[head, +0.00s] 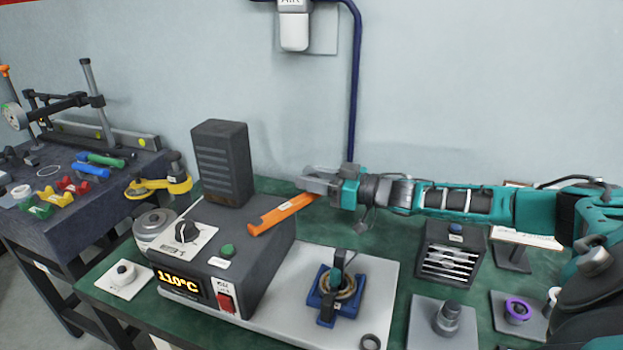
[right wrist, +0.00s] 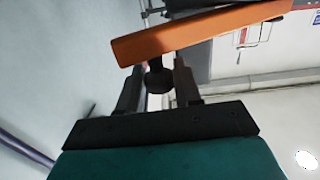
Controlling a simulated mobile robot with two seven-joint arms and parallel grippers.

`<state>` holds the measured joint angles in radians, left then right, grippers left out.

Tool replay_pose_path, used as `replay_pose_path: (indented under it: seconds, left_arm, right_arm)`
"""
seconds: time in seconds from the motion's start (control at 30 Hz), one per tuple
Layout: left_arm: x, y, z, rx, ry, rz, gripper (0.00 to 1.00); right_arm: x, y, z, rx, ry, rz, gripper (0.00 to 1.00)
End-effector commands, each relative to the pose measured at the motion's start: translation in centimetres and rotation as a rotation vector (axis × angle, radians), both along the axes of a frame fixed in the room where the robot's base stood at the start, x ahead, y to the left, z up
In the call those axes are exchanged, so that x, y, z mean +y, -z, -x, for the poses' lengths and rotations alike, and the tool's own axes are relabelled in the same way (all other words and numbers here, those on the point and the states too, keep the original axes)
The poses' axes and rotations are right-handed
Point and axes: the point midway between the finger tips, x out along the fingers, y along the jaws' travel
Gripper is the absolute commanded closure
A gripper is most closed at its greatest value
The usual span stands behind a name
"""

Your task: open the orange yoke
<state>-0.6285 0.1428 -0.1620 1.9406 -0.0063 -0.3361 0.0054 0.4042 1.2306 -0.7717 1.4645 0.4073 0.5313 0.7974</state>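The orange yoke (head: 283,214) is a flat bar above the dark heater unit with the 110°C display, slanting up to the right. My right gripper (head: 304,180) reaches in from the right to the yoke's far upper end. In the right wrist view the yoke (right wrist: 195,35) crosses just beyond the fingertips, and a dark round knob (right wrist: 158,79) shows between the two spread fingers (right wrist: 157,72). The fingers look apart, with gaps beside the knob; contact with the yoke cannot be told. My left gripper is not seen.
A dark ribbed block (head: 220,162) stands behind the heater unit (head: 250,262). A blue fixture (head: 348,303) sits on the grey plate (head: 382,275) in front. A slotted dark box (head: 450,252) stands under my right arm. The wall is close behind.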

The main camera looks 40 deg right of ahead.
Motion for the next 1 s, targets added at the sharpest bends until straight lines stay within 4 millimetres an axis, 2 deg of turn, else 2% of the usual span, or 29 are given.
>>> replay_pose_path:
  seconds: [0.03, 0.2, 0.53, 1.0]
  left_arm:
    - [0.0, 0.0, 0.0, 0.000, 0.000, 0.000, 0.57]
    - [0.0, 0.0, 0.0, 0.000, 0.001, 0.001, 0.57]
    - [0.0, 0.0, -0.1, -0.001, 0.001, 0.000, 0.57]
    - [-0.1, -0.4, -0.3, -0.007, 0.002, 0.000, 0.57]
  right_arm:
    - [0.0, -0.1, 0.0, -0.001, 0.000, 0.000, 0.61]
    - [0.0, 0.0, 0.0, -0.001, 0.000, 0.001, 0.47]
    - [-0.3, 0.1, 0.4, 0.002, 0.001, 0.000, 0.47]
    - [-3.1, 0.1, 5.2, 0.006, 0.000, 0.004, 0.47]
